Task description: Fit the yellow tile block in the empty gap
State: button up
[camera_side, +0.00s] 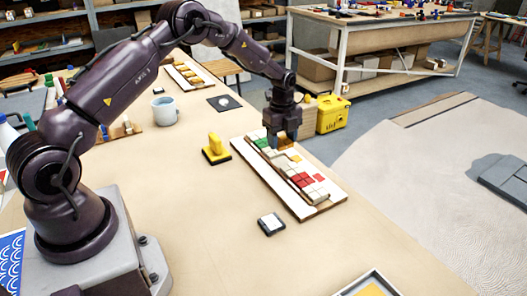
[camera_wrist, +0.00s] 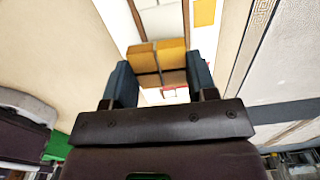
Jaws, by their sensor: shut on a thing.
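The white mosaic panel (camera_side: 328,196) lies at the table's right edge, with a raised row of green, white and red tile blocks (camera_side: 302,181). My gripper (camera_side: 282,143) is over the far part of this row, pointing down. It is shut on the yellow tile block (camera_wrist: 158,57), which shows as two orange-yellow squares between the fingers in the wrist view. The block is partly visible at the fingers in the side view. White tiles (camera_wrist: 162,22) lie just beyond it in the wrist view. I cannot tell whether the block touches the panel. The empty gap is not clearly visible.
A yellow piece on a black base (camera_side: 215,150) stands left of the panel. A small black-and-white box (camera_side: 270,224) lies in front. A blue-grey mug (camera_side: 165,110), a dark card (camera_side: 224,103) and another panel (camera_side: 188,76) are farther back. The table's front middle is clear.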

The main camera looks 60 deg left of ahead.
aim_at(282, 162)
jog(key=shift+w+a+r, duration=0.25)
jog(key=shift+w+r, duration=0.3)
jog(key=shift+r, duration=0.3)
jog(key=shift+s, duration=0.2)
jog(key=shift+f, duration=2.95)
jog(key=shift+f, duration=1.1)
jog(key=o, duration=1)
